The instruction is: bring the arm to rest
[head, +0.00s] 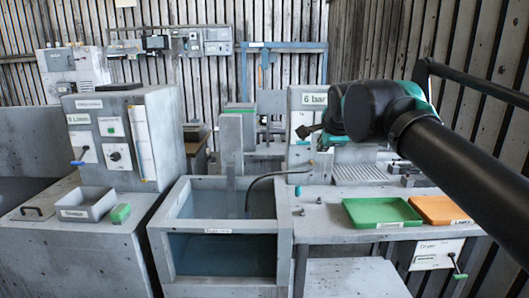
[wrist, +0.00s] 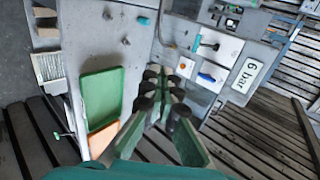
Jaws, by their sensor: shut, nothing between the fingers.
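My black arm (head: 455,155) reaches in from the right edge of the head view, raised above the workbench (head: 335,232). My gripper (head: 306,131) points left in front of the "6 bar" panel, partly hidden by the arm's round joint. In the wrist view my gripper (wrist: 163,88) is shut and empty, with its dark-tipped fingers close together. It appears above the bench and touches nothing that I can see.
A green tray (head: 383,213) and an orange tray (head: 440,210) lie on the bench below the arm. Small parts lie left of them. An open tank (head: 190,262) stands left of the bench. The "6 bar" panel (head: 314,98) stands behind the gripper.

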